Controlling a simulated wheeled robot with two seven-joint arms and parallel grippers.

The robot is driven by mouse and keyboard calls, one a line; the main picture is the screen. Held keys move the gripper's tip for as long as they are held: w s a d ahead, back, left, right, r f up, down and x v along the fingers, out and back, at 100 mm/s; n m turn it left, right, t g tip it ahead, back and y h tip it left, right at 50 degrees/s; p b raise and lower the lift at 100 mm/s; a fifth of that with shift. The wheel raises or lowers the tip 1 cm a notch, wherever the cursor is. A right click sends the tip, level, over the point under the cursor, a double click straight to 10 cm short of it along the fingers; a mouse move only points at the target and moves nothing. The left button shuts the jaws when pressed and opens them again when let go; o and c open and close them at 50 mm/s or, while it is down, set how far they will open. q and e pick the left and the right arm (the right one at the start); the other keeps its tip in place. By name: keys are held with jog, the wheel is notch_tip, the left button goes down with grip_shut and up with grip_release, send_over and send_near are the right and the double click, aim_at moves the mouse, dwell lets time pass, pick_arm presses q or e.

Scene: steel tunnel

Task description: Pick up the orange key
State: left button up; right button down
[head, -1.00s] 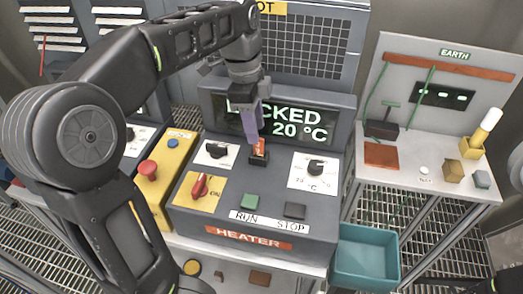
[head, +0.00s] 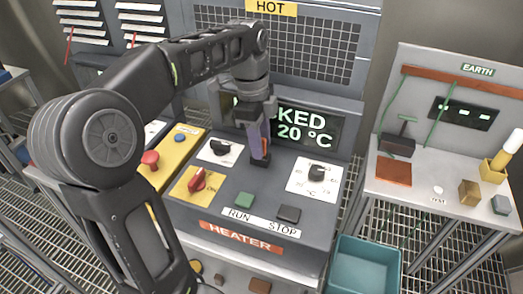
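My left gripper (head: 258,150) points down at the dark key socket (head: 260,160) on top of the heater console. Its purple-grey fingers are in front of the socket and hide most of the orange key, of which only a thin orange sliver (head: 268,144) shows beside the fingers. The fingertips are at the height of the key, close to or around it. I cannot tell whether they are closed on it. My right gripper is not in view.
The heater console (head: 225,217) has a red switch (head: 197,180), a black dial (head: 316,173), a green button (head: 244,200) and a dark button (head: 289,214). The display (head: 310,128) stands right behind the socket. A teal bin (head: 366,265) and a side bench (head: 410,195) are to the right.

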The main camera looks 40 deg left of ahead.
pick_arm(q)
jog(key=shift+c, duration=0.6)
grip_shut()
